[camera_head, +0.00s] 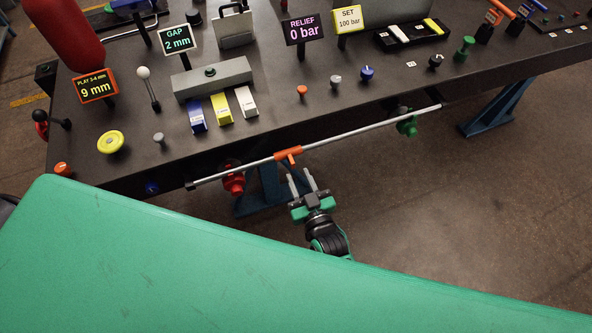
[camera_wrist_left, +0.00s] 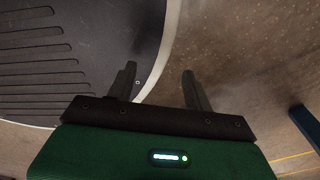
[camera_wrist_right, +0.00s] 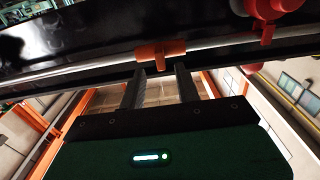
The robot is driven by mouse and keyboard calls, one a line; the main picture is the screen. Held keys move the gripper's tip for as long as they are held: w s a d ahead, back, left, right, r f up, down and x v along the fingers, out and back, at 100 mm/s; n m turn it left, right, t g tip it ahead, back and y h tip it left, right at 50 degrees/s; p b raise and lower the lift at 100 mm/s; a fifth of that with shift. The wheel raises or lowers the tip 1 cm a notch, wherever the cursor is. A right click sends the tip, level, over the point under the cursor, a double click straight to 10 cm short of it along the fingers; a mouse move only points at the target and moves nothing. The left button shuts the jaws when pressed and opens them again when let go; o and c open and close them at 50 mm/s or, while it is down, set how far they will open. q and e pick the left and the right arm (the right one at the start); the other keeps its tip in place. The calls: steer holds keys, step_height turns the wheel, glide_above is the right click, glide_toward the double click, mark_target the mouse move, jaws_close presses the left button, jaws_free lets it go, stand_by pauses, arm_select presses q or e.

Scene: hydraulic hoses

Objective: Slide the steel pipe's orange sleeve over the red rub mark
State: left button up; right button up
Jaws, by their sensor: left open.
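The steel pipe (camera_head: 350,135) runs along the bench's front edge. Its orange sleeve (camera_head: 288,155) sits near the pipe's middle, with a short tab pointing down; it also shows in the right wrist view (camera_wrist_right: 160,51). My right gripper (camera_head: 299,173) is just below the sleeve with its fingers apart. In the right wrist view, the tab lies just beyond and between the fingertips (camera_wrist_right: 161,69); I see no grip on it. My left gripper (camera_wrist_left: 158,72) is open and empty in the left wrist view, away from the pipe. I cannot make out the red rub mark.
A red fitting (camera_head: 233,181) hangs left of the sleeve and a green fitting (camera_head: 407,124) near the pipe's right end. The dark bench (camera_head: 270,120) carries signs, knobs and blocks. A sign (camera_head: 178,39) reads GAP 2 mm. My green body covers the lower left.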

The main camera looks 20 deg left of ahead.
arm_select(q)
steer(key=shift+w+f+b, duration=0.2)
steer(key=shift+w+b, duration=0.35)
steer(key=shift+w, duration=0.05)
arm_select(e)
steer(key=v, duration=1)
steer(key=shift+s, duration=0.15)
arm_select(q)
steer(key=shift+w, duration=0.2)
arm_select(e)
steer(key=shift+d, duration=0.1)
